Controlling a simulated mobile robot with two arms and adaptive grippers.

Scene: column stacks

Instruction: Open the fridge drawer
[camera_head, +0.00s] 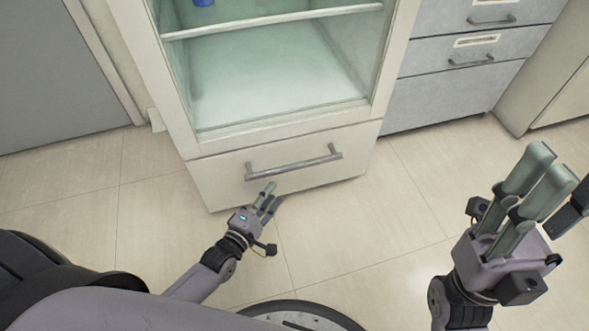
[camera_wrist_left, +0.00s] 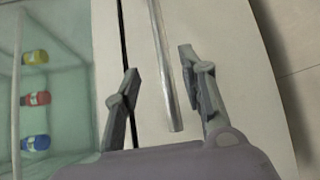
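The fridge drawer (camera_head: 215,181) is a pale front panel below the glass compartment, and it looks shut. Its grey bar handle (camera_head: 292,162) runs across it. In the left wrist view the handle (camera_wrist_left: 163,60) shows as a long bar between my two visible fingers. My left gripper (camera_head: 268,192) is open, just in front of and below the handle's left part; it also shows in the left wrist view (camera_wrist_left: 158,68). I see no finger closed on the bar. My right gripper (camera_head: 560,185) is open and empty at the right, away from the fridge.
The glass compartment (camera_head: 275,70) above the drawer has a shelf; several small coloured bottles (camera_wrist_left: 36,98) stand inside. Grey cabinet drawers (camera_head: 450,90) adjoin the fridge on the right. A grey door or panel (camera_head: 55,75) is at the left. The tiled floor (camera_head: 345,225) before the drawer is clear.

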